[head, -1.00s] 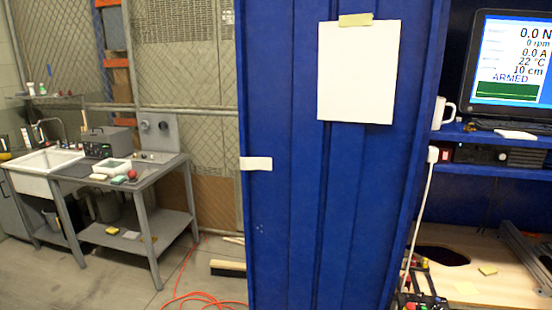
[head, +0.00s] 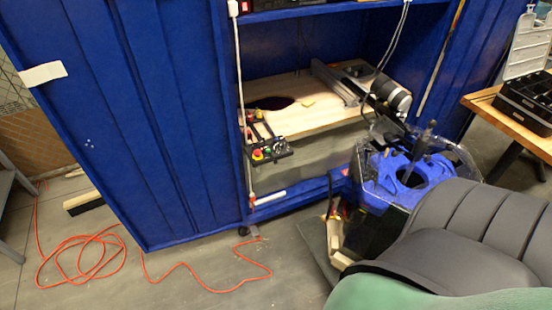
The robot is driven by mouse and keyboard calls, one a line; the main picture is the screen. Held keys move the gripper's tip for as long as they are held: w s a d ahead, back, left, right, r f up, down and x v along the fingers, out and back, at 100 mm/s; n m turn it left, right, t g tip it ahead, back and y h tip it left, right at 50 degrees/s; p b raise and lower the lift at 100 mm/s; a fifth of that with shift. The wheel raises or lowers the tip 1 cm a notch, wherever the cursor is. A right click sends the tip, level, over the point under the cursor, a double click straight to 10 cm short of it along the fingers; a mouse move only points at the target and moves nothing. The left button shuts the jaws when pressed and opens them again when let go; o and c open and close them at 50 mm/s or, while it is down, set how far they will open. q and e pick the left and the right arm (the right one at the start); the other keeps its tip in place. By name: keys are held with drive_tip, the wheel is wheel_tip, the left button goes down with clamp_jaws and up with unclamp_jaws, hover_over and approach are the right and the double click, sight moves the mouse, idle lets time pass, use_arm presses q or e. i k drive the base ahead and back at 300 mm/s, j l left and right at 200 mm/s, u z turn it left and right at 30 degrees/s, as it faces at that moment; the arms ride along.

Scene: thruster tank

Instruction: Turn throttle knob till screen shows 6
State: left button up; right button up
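A small dark control box (head: 272,154) with red, yellow and green parts and dark knob-like parts sits at the front left edge of the wooden shelf. It is too small to tell which part is the throttle knob or how it is turned. The screen is out of view now, so its reading cannot be seen. Neither of my grippers is in view.
The wooden bench top (head: 320,115) has a dark hole. A clear tank (head: 445,150) with a blue frame inside stands to the right. A grey ribbed form (head: 440,245) fills the lower right.

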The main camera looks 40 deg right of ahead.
sight(281, 147)
drive_tip(key=z, duration=1.25)
